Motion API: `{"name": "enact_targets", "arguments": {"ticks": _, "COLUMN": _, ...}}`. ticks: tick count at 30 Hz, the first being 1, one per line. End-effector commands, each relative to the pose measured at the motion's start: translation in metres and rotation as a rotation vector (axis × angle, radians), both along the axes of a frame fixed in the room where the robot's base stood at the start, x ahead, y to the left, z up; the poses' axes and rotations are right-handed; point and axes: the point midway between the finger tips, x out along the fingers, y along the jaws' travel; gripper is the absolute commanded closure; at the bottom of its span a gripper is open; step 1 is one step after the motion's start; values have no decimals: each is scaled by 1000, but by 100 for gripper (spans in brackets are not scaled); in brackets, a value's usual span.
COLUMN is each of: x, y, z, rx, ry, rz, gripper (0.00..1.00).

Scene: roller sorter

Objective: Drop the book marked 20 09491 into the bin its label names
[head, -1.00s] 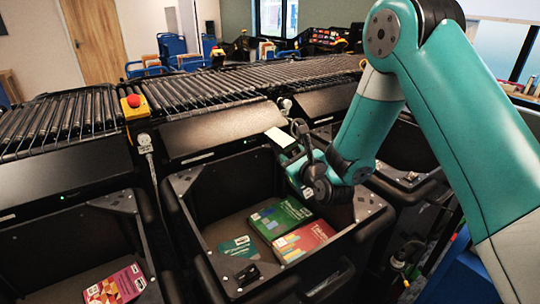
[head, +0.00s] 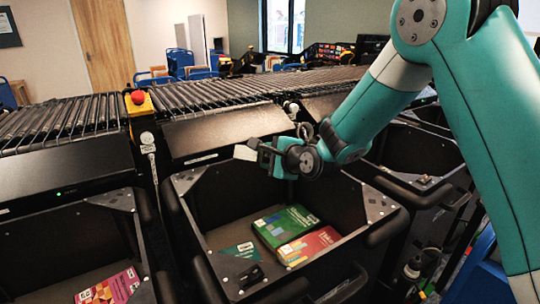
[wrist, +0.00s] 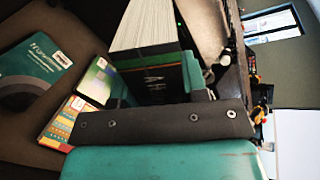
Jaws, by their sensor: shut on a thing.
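My gripper (head: 262,152) is shut on a book (head: 246,153), whose white page edge faces left in the head view. In the wrist view the held book (wrist: 150,28) shows thick white pages and a dark and green cover between the fingers (wrist: 160,88). Its number and label cannot be read. My gripper is above the back part of the middle black bin (head: 222,236). Inside that bin lie a green book (head: 286,226), a red book (head: 308,245) and a teal book (head: 240,250), all flat.
A left bin (head: 60,245) holds a pink book (head: 108,288). Another bin (head: 425,180) stands at the right. Dark sloped panels (head: 225,133) and a roller conveyor (head: 220,95) run behind the bins, with a red stop button (head: 138,97) on a yellow box.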

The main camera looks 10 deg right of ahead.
Motion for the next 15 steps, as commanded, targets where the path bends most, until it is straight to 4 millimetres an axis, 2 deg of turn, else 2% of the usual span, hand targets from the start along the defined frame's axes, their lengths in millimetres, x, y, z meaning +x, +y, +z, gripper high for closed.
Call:
{"name": "enact_targets", "arguments": {"ticks": 1, "x": 0, "y": 0, "z": -13, "rx": 1, "ry": -3, "rz": -1, "gripper": 98}}
{"name": "enact_targets", "arguments": {"ticks": 15, "x": 0, "y": 0, "z": -80, "rx": 1, "ry": -3, "rz": -1, "gripper": 98}}
